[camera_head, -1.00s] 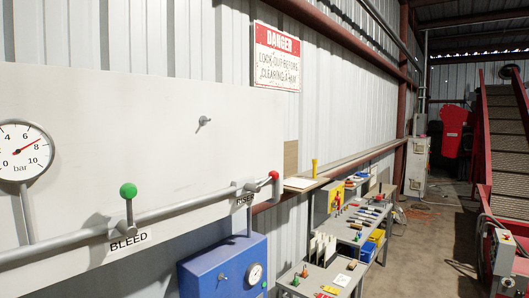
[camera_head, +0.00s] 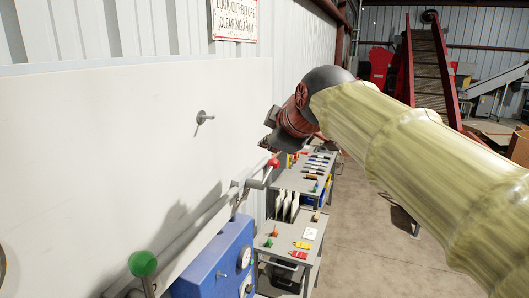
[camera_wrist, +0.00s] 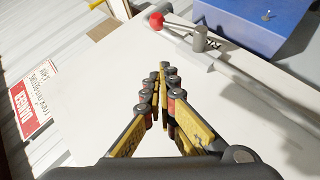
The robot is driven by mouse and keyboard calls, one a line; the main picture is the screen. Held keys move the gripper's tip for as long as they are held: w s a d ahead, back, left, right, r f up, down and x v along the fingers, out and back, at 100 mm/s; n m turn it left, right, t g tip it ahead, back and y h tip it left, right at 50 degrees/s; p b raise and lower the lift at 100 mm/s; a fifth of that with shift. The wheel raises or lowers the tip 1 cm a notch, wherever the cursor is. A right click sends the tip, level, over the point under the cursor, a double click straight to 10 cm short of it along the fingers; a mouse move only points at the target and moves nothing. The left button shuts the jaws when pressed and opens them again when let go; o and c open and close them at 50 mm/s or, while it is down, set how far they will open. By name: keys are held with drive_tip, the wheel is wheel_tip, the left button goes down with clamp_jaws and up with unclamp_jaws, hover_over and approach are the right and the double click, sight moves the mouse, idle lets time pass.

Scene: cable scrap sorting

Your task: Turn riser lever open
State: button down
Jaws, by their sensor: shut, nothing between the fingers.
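The riser lever has a red ball knob (camera_head: 273,163) on a grey handle, at the right end of the pipe on the white panel. The knob also shows in the wrist view (camera_wrist: 157,20), its handle running to a grey hub (camera_wrist: 200,38) roughly in line with the pipe. My gripper (camera_wrist: 163,68) is shut and empty, its fingers together over the white panel. The fingertips point toward the lever and look apart from it. In the head view my gripper (camera_head: 268,143) is just above the knob, partly hidden by the wrist.
The green bleed knob (camera_head: 143,263) stands at lower left. A small toggle (camera_head: 203,118) is on the white panel (camera_head: 110,140). A blue box (camera_head: 215,262) with a gauge is below the pipe (camera_head: 190,233). Benches (camera_head: 290,238) with tools stand beyond.

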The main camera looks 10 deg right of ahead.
drive_tip(key=n, duration=0.1)
drive_tip(key=p, duration=0.3)
hover_over(268, 171)
drive_tip(key=f, duration=0.4)
drive_tip(key=a+f, duration=0.1)
drive_tip(key=f, duration=0.2)
drive_tip(key=shift+s, duration=0.25)
drive_tip(key=shift+w+d+f, duration=0.3)
drive_tip(key=shift+d+f, duration=0.1)
drive_tip(key=shift+d, duration=0.05)
